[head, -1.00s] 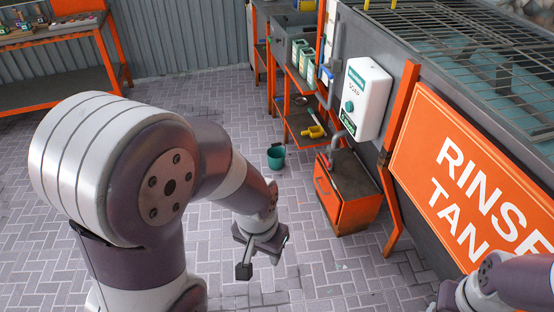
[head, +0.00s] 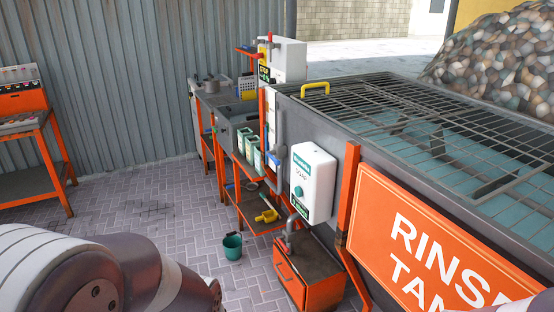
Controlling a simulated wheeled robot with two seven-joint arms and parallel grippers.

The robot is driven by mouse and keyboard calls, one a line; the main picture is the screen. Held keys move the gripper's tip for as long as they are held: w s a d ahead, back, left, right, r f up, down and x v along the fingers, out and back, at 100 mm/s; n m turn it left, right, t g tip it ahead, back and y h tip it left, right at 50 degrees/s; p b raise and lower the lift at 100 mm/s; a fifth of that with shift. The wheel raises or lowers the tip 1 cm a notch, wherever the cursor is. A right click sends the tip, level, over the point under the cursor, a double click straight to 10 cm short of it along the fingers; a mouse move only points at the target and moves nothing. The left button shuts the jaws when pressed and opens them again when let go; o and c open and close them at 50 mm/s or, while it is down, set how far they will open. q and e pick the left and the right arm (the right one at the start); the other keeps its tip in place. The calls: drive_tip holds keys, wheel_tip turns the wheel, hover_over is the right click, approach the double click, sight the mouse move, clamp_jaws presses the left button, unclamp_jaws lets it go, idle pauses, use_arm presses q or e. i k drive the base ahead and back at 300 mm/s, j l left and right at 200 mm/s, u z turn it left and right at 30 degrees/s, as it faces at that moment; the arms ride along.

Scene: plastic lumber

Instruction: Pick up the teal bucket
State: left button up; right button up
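The teal bucket (head: 232,246) stands upright on the paved floor, left of the orange cabinet and just in front of the orange shelf rack. It looks empty from here and nothing touches it. My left arm fills the lower left of the head view, but its gripper is below the picture.
An orange cabinet (head: 308,272) stands right of the bucket, under a white soap dispenser (head: 313,182). The rinse tank (head: 410,150) with its orange sign (head: 430,235) blocks the right side. An orange bench (head: 30,150) stands at left. Paved floor (head: 140,205) between is clear.

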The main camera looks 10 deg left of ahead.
sight(232, 244)
drive_tip(key=i+j+u, duration=0.7)
drive_tip(key=i, duration=0.35)
drive_tip(key=i+u, duration=0.4)
drive_tip(key=i, duration=0.15)
drive_tip(key=i+z, duration=0.3)
drive_tip(key=i, duration=0.15)
drive_tip(key=i+j+z, duration=0.65)
drive_tip(key=i, duration=0.2)
drive_tip(key=i+j+z, duration=0.2)
drive_tip(key=z, duration=0.25)
drive_tip(key=i+j+z, duration=0.25)
drive_tip(key=z, duration=0.2)
drive_tip(key=i+j+z, duration=0.15)
drive_tip(key=j+z, duration=0.25)
drive_tip(key=i+j+z, duration=0.1)
drive_tip(key=j+z, duration=0.35)
